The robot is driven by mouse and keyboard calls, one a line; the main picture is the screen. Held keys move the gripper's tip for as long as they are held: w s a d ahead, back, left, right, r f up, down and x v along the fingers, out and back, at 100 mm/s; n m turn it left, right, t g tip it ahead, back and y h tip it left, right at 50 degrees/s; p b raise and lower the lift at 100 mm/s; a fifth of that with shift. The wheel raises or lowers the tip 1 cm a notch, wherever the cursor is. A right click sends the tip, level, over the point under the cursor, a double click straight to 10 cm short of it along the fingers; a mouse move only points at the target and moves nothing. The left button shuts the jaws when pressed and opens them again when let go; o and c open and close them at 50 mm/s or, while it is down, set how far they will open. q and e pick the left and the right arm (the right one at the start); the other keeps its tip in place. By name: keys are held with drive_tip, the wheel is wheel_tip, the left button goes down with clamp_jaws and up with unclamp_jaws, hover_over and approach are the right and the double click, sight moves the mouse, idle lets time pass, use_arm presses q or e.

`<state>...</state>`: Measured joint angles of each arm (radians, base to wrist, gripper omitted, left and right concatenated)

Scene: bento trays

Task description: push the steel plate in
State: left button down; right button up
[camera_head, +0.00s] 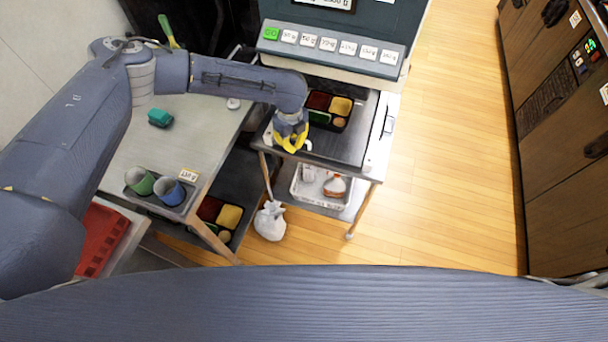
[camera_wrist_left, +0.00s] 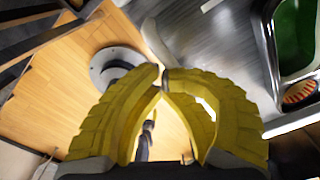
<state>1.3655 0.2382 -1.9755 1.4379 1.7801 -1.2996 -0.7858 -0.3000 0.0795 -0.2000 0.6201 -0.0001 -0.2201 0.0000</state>
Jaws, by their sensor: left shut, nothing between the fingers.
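The steel plate (camera_head: 363,122) lies on the cart below the button panel. It also shows at the upper right of the left wrist view (camera_wrist_left: 215,45). A black bento tray (camera_head: 349,107) with red, yellow and green compartments sits on it. My left gripper (camera_head: 291,143) has yellow fingers and is at the plate's near left edge, to the left of and below the bento tray. In the left wrist view its fingertips (camera_wrist_left: 163,76) meet with nothing between them, close to the plate's edge. I cannot tell whether they touch it. My right gripper is out of view.
A panel with a green button (camera_head: 271,34) and several white buttons stands behind the plate. A white basket (camera_head: 308,193) is on the cart's lower shelf. A table (camera_head: 132,160) with two cups stands to the left. A white bag (camera_head: 270,222) is on the floor. Wooden floor is clear to the right.

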use_arm(q)
drive_tip(key=shift+w, duration=0.1)
idle(0.3)
drive_tip(key=s+a, duration=0.2)
drive_tip(key=s, duration=0.5)
drive_tip(key=shift+a+f, duration=0.15)
idle(0.5)
wheel_tip(320, 180, up, 7)
drive_tip(key=shift+w, duration=0.25)
idle(0.7)
idle(0.4)
